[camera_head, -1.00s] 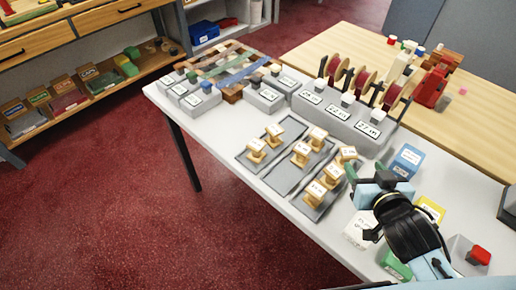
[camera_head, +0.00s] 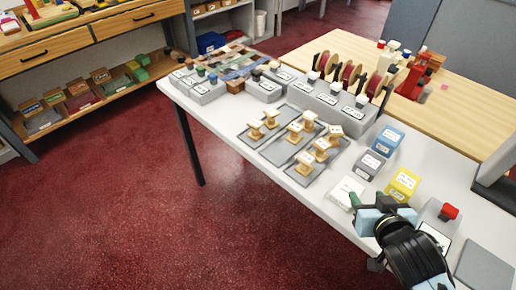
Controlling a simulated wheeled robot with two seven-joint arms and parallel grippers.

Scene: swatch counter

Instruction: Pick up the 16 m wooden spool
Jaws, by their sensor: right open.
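Several small wooden spools with white labels stand on grey trays on the white counter; one spool (camera_head: 305,162) is at the near right of the group, and others (camera_head: 271,118) stand further left. The labels are too small to read, so I cannot tell which spool is the 16 m one. My right gripper (camera_head: 374,202) is open and empty, over the counter to the right of and nearer than the spools, clearly apart from them. It partly hides a green thing below it. My left gripper is not in view.
A white box (camera_head: 347,192), a grey box (camera_head: 370,165), a blue box (camera_head: 388,140) and a yellow box (camera_head: 402,184) stand near my right gripper. A grey stand with large reels (camera_head: 328,103) is behind the spools. A red-topped block (camera_head: 449,211) is at the right.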

